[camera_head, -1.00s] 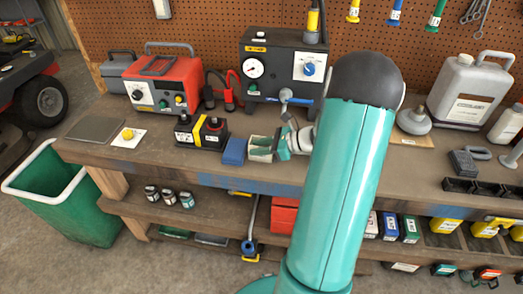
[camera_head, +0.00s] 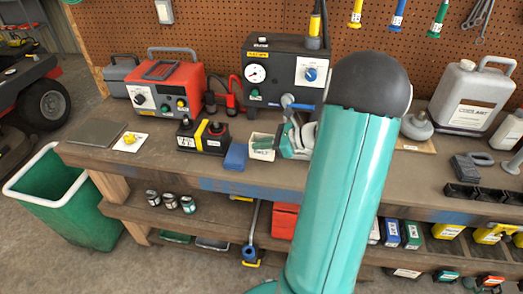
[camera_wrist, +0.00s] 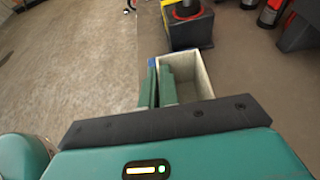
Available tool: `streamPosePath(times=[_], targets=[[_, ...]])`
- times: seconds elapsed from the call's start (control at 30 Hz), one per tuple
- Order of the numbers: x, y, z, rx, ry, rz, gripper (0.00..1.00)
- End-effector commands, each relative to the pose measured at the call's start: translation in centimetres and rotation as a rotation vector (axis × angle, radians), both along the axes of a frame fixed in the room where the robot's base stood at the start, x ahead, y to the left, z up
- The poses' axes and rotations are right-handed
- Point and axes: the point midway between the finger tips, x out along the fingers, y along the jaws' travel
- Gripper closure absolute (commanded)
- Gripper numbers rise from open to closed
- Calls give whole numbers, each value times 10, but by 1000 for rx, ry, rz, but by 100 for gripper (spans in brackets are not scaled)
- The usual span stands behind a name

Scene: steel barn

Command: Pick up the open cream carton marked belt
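The open cream carton (camera_head: 262,154) marked belt is on or just above the workbench, right of a small blue box (camera_head: 235,155). In the wrist view the carton (camera_wrist: 203,76) shows its open top, and its inside looks empty. My gripper (camera_wrist: 160,85) has its two green fingers close together at the carton's left wall, one outside and one inside, with the wall pinched between them. In the head view my gripper (camera_head: 283,142) reaches the carton from the right. I cannot tell clearly whether the carton's base is clear of the bench.
A black and yellow battery-like block (camera_head: 203,137) stands close behind the carton. A red charger box (camera_head: 180,83) and a dark gauge unit (camera_head: 280,75) stand at the back. The bench front (camera_head: 215,180) is clear. A coolant jug (camera_head: 470,95) stands right.

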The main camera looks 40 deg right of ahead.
Motion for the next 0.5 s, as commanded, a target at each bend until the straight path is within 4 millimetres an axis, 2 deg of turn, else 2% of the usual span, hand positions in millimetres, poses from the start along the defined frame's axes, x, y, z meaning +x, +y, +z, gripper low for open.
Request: streamPosePath(times=[0.3,0.5], targets=[[-36,39,59,-3,0,0,100],[-66,72,77,0,0,0,100]])
